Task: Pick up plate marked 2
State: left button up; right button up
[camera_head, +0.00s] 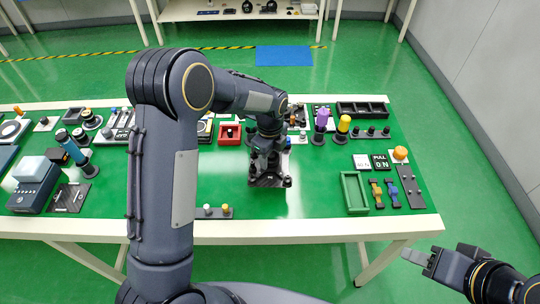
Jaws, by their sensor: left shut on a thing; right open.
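My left gripper (265,160) reaches down over the middle of the table to a dark patterned board (268,181) near the front. It is shut on a small part there, which the fingers mostly hide. I cannot read a mark 2 on it or on any other plate. My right gripper (425,259) is open and empty, low at the right, beyond the table's front right corner.
A green tray (354,207), blue and yellow parts and an orange knob (400,153) are at the table's right. A red box (229,133), bottles and a black tray (361,109) stand behind. A blue-grey device (34,185) is at left.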

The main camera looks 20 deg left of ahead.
aim_at(270, 180)
pick_arm(q)
jog(key=shift+r, duration=0.1)
jog(key=s, duration=0.2)
jog(key=s+d+b, duration=0.1)
jog(key=s, duration=0.3)
jog(key=shift+s+d, duration=0.1)
jog(key=shift+d, duration=0.3)
jog(key=s+d+b, duration=0.1)
jog(key=s+d, duration=0.2)
jog(key=s, duration=0.7)
jog(key=s+d+b, duration=0.2)
jog(key=s+d, duration=0.1)
jog(key=s, duration=0.7)
jog(key=shift+s, duration=0.35)
jog(key=shift+s, duration=0.1)
dwell(0.4)
